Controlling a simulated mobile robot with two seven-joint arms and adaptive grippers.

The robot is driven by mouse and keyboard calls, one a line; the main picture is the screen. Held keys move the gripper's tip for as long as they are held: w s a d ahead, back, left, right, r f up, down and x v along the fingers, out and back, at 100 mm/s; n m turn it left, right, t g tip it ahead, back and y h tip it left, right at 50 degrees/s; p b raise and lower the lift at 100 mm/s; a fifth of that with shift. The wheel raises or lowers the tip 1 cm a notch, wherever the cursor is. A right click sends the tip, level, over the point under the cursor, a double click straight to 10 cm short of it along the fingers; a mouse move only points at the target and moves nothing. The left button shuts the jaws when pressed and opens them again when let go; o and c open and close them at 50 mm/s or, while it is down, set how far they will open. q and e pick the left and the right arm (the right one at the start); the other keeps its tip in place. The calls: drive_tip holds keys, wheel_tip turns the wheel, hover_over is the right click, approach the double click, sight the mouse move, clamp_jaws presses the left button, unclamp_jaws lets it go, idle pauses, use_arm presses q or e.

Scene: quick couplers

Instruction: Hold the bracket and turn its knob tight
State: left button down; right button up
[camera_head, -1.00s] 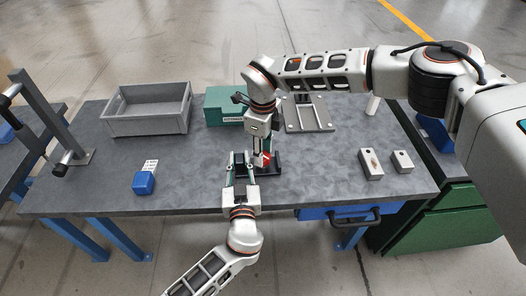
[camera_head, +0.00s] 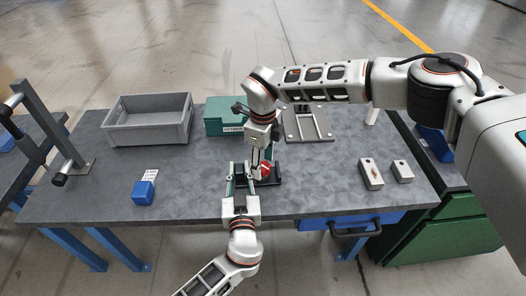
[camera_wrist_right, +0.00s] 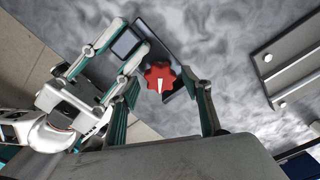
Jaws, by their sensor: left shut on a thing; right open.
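The red knob (camera_wrist_right: 159,78), lobed with a white mark, sits on the dark bracket (camera_wrist_right: 180,52). In the head view the knob (camera_head: 265,170) shows small, partly hidden by my right gripper. The bracket's dark base (camera_head: 274,181) is on the table near its front edge. My left gripper (camera_head: 240,172) reaches in from the front and is shut on a dark upright part of the bracket. In the right wrist view its fingers stand left of the knob. My right gripper (camera_head: 260,160) is above the knob, open, with one finger on each side of it. Finger contact cannot be told.
A grey bin (camera_head: 148,119) and a green box (camera_head: 225,116) stand at the back. A grey plate fixture (camera_head: 308,124) lies behind right. Two metal blocks (camera_head: 370,174) (camera_head: 402,171) are at the right. A blue-and-white part (camera_head: 144,192) is at the left. The table's left middle is clear.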

sight(263, 166)
drive_tip(key=n, duration=0.7)
wheel_tip(263, 166, up, 12)
idle(0.4)
